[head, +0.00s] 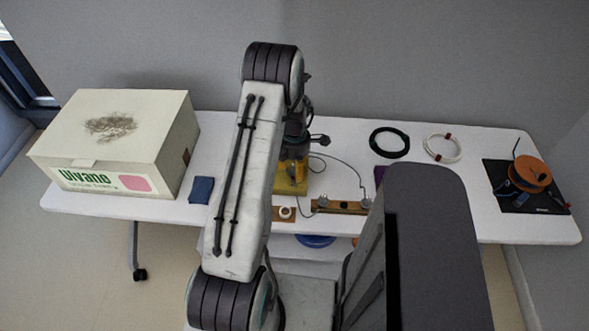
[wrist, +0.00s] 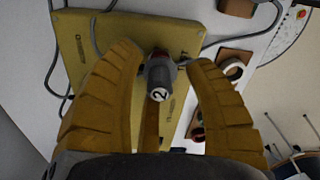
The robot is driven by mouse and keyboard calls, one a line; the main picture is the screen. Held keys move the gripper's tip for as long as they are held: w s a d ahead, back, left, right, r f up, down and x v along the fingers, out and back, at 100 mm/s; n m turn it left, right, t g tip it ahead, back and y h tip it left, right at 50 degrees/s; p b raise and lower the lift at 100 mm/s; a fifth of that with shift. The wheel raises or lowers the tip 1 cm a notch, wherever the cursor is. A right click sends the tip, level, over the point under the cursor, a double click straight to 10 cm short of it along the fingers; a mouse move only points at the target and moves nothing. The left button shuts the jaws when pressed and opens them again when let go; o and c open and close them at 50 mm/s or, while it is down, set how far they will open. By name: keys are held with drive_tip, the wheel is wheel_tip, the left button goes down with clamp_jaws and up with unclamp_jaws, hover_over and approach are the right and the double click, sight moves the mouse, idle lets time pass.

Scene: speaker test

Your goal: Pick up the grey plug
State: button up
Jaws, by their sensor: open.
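The grey plug (wrist: 158,74) shows in the wrist view, with a white end marked "2". It is over a yellow board (wrist: 92,38), between the fingers of my gripper (wrist: 166,58). The gripper is open, with a gap visible on both sides of the plug. I cannot tell how far below the fingertips the plug is. In the head view my arm hides the plug, and only part of the yellow board (head: 291,187) shows below my gripper.
A large white box (head: 115,150) stands on the table's left, beside a folded blue cloth (head: 201,190). Cable coils, one black (head: 389,143) and one white (head: 442,148), lie right of my arm. An orange reel (head: 530,174) is at the far right. A grey cable (wrist: 213,40) runs beside the board.

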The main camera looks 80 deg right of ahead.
clamp_jaws()
idle(0.3)
drive_tip(key=shift+r, duration=0.1)
drive_tip(key=shift+r, duration=0.5)
drive_tip(key=r, duration=0.1)
drive_tip(key=s+r+b, duration=0.1)
drive_tip(key=r, duration=0.1)
drive_tip(key=shift+d+r, duration=0.1)
drive_tip(key=shift+r, duration=0.1)
drive_tip(key=s+r+b, duration=0.2)
drive_tip(key=s+r, duration=0.4)
drive_tip(key=s, duration=0.4)
drive_tip(key=shift+s+d+r, duration=0.2)
drive_tip(key=shift+s+d, duration=0.1)
drive_tip(key=shift+d, duration=0.15)
drive_tip(key=shift+r, duration=0.15)
